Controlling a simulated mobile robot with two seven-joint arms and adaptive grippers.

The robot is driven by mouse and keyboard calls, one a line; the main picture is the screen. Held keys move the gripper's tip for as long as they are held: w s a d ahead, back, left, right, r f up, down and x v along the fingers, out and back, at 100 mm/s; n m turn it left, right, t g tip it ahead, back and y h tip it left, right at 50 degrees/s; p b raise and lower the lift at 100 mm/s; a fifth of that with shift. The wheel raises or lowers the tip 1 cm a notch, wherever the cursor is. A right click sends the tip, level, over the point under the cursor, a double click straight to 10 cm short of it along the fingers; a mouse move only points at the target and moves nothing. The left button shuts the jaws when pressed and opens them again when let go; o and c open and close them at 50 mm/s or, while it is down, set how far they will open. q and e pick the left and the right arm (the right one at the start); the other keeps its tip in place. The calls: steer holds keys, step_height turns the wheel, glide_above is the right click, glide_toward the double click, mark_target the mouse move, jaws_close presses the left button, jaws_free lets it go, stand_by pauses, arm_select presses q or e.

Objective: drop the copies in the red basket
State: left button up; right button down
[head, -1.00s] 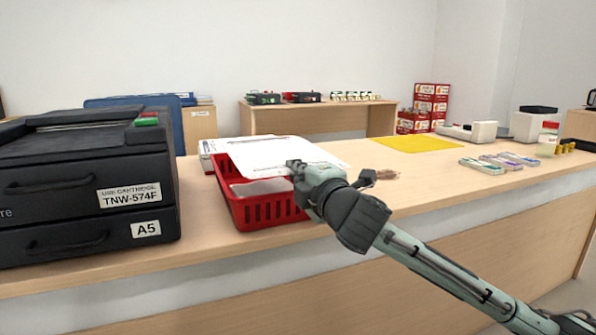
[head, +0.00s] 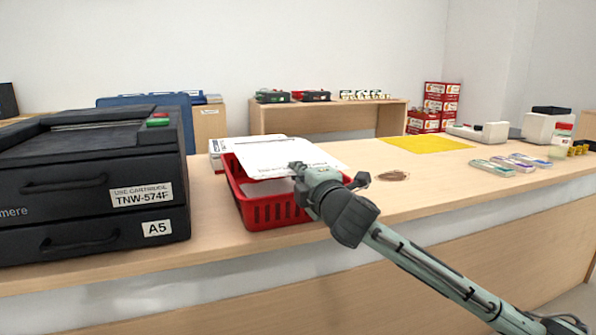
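The copies (head: 278,156) are white sheets over the red basket (head: 272,213), tilted, with their right part reaching past the basket's right side. The basket stands near the front edge of the counter, and some white paper shows inside it under the sheets. My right gripper (head: 303,174) is at the sheets' front edge, over the basket's right front corner. Its fingers are mostly hidden behind its own body, so I cannot tell whether it grips the sheets. My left gripper is out of view.
A black printer (head: 95,185) stands left of the basket. A white paper pack (head: 216,152) lies behind the basket. A brown patch (head: 392,176), a yellow sheet (head: 427,143) and banknote bundles (head: 510,163) lie to the right. The counter between them is clear.

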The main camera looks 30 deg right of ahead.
steer(key=c, duration=1.6)
jaws_free()
steer(key=shift+c, duration=0.2)
steer(key=v, duration=0.7)
steer(key=shift+s, duration=0.3)
